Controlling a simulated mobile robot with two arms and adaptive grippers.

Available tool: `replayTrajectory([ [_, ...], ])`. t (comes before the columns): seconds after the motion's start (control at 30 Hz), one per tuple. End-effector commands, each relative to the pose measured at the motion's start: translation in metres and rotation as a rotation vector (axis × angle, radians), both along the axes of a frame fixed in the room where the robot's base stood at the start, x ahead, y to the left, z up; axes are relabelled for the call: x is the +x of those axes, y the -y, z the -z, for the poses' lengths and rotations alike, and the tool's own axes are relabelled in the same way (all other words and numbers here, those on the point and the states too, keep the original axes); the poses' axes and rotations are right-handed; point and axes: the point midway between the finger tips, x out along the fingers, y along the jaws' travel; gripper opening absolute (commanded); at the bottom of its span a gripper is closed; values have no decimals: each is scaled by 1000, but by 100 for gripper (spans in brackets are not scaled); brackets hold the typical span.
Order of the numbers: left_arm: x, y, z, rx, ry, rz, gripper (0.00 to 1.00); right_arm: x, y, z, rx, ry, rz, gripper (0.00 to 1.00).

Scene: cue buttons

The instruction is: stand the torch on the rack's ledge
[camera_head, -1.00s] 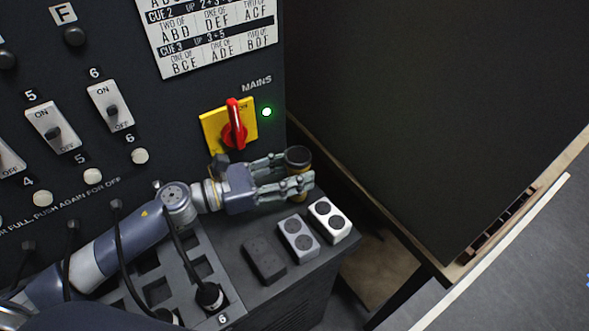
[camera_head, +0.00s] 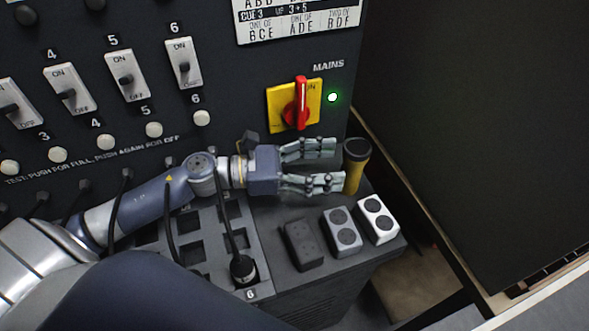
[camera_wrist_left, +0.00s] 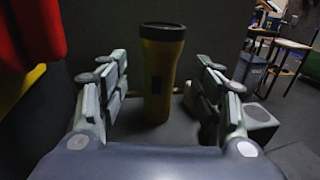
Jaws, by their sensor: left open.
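The torch (camera_head: 354,170) is yellow with a black head and stands upright on the rack's ledge (camera_head: 283,222), near its right end under the red mains switch. In the left wrist view the torch (camera_wrist_left: 160,75) stands upright ahead, between the lines of the two fingers. My left gripper (camera_head: 340,166) is open, and its fingertips point at the torch from the left. In the left wrist view the fingers (camera_wrist_left: 165,100) are spread with a clear gap on each side of the torch. My right gripper is not in view.
Three small blocks stand on the ledge in front: a black one (camera_head: 303,245), a grey one (camera_head: 342,232) and a white one (camera_head: 379,220). The red mains switch (camera_head: 301,104) is on the panel above. A socket grid with cables (camera_head: 242,268) lies to the left.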

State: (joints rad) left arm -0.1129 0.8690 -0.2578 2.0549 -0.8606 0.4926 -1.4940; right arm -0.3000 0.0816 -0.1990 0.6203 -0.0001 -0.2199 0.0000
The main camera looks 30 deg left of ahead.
Motion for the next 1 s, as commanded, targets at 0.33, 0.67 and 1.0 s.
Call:
replayTrajectory([
  [0.33, -28, -44, 2, 0, -2, 0, 60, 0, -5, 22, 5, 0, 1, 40],
  [0.67, -38, -60, -1, 1, 1, 3, 60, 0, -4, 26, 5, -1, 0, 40],
  [1.0, -38, -61, -2, 1, 2, 2, 60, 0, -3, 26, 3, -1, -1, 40],
])
